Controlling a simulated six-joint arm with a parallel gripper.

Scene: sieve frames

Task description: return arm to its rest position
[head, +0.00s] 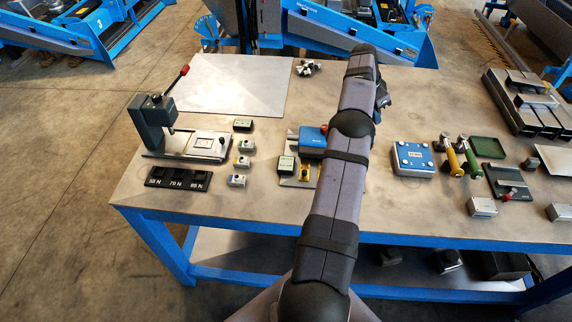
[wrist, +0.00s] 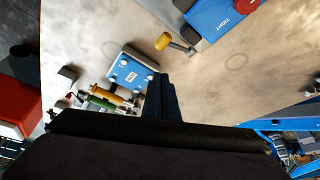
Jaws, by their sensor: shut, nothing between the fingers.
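My arm (head: 340,175) stretches from the bottom middle of the head view up across the workbench (head: 250,190). My gripper (head: 384,98) shows as a dark shape partly behind the arm's far end, above the back part of the bench. In the wrist view the gripper (wrist: 163,92) is a narrow dark form pointing away over the bench. Its fingers are together with nothing between them. It appears apart from the bench objects.
A blue plate (head: 412,158) and yellow- and green-handled tools (head: 462,158) lie right of the arm. A lever press (head: 155,125), small blocks (head: 243,125) and a black labelled rack (head: 178,178) stand left. A blue box (head: 313,140) is partly hidden by the arm.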

